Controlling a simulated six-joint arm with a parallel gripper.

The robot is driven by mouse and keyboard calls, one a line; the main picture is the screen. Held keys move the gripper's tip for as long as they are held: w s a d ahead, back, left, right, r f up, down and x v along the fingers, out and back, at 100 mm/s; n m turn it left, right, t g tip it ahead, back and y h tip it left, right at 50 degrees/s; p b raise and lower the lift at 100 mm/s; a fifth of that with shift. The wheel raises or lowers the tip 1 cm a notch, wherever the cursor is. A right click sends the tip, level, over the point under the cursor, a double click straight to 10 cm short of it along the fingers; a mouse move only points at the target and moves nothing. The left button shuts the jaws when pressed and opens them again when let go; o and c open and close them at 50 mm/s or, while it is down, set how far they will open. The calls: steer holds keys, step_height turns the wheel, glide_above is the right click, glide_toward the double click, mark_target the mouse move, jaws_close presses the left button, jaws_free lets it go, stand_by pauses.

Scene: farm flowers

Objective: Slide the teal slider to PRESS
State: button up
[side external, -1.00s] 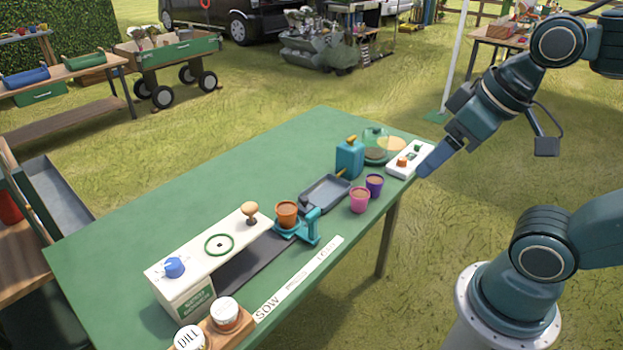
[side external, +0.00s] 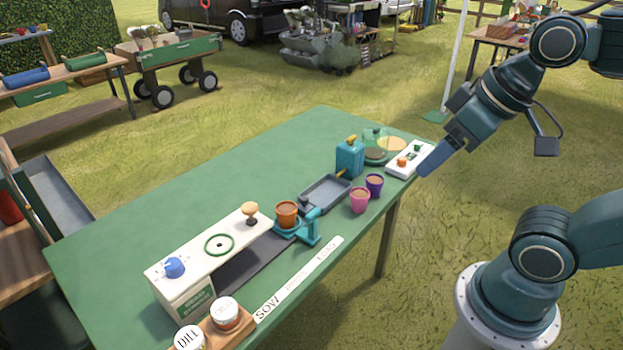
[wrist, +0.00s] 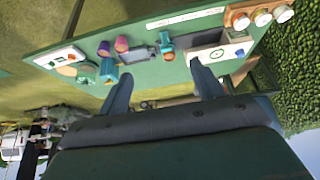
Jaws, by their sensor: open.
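The teal slider (side external: 312,230) stands at the right end of a dark track on the green table, beside the white machine. Its round teal base holds an orange pot (side external: 287,212); the slider also shows in the wrist view (wrist: 168,56). A white label strip (side external: 298,280) runs along the table edge in front of it. SOW is readable at its left end; the other words are too small to read surely. My gripper (side external: 428,168) is raised off the table's right end, well apart from the slider. In the wrist view its two fingers (wrist: 160,76) are spread and empty.
The white machine (side external: 215,245) carries a blue knob and wooden-topped handle. Pink (side external: 360,200) and purple (side external: 374,185) pots, a grey tray (side external: 325,194), a teal can (side external: 350,158) and a white switch box (side external: 410,160) stand to the right. Lidded jars (side external: 225,312) stand front left. The table's back is clear.

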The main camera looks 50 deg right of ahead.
steer(key=shift+w, duration=0.7)
steer(key=g, duration=0.6)
glide_above(313, 212)
step_height(313, 212, down, 11)
steer(key=shift+r, duration=0.15)
step_height(313, 212, down, 14)
steer(key=shift+r, duration=0.1)
steer(key=shift+c, duration=0.4)
